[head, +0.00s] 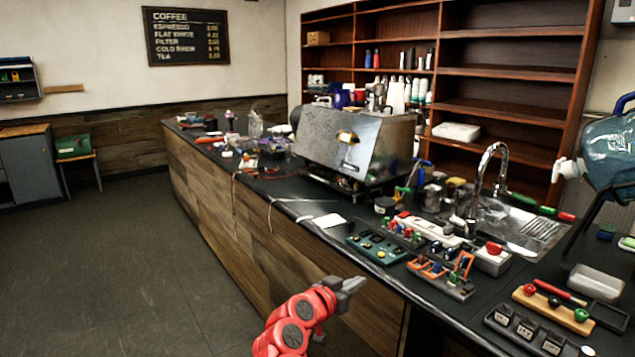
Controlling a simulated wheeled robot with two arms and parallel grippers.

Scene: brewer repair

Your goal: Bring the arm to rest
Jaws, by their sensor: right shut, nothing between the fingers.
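My right gripper (349,286) is at the end of a red arm that comes in from the bottom middle. It is shut and empty. It is in front of the wooden counter side, and in the picture it lies below the counter's front edge. I see no contact with the counter, though the exact gap is hard to judge. My left gripper is not in view.
A long black-topped counter (331,240) runs from the back left to the front right. On it are an espresso machine (340,142), a green board (377,247), a sink tap (492,165) and several small parts. The floor (110,255) at left is clear.

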